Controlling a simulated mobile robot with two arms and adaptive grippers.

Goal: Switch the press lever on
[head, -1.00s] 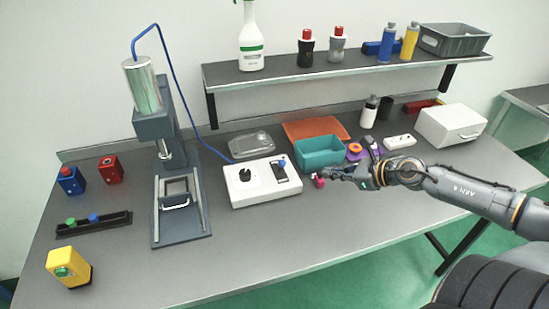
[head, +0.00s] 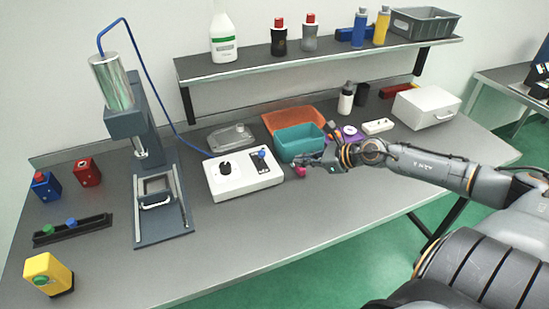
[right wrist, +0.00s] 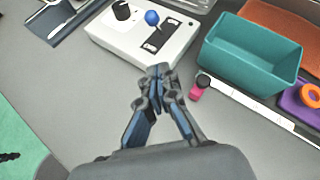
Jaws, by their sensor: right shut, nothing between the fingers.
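A white control box (head: 240,187) stands on the table beside the press. It carries a black knob (head: 225,168) and a lever with a blue ball (head: 262,154) over a dark slotted plate. In the right wrist view the blue ball (right wrist: 152,18) stands at the upper end of its slot, beyond my fingertips. My right gripper (head: 303,161) is to the right of the box, apart from the lever. In the right wrist view this gripper (right wrist: 160,74) is shut and empty, with its fingertips together. The press (head: 130,115) stands left of the box. My left gripper is out of view.
A teal bin (head: 300,142) and an orange tray (head: 292,118) lie behind my right gripper. A small pink item (right wrist: 196,93) lies beside its fingers. A shelf (head: 320,54) with bottles runs along the back. The tabletop in front of the box is clear.

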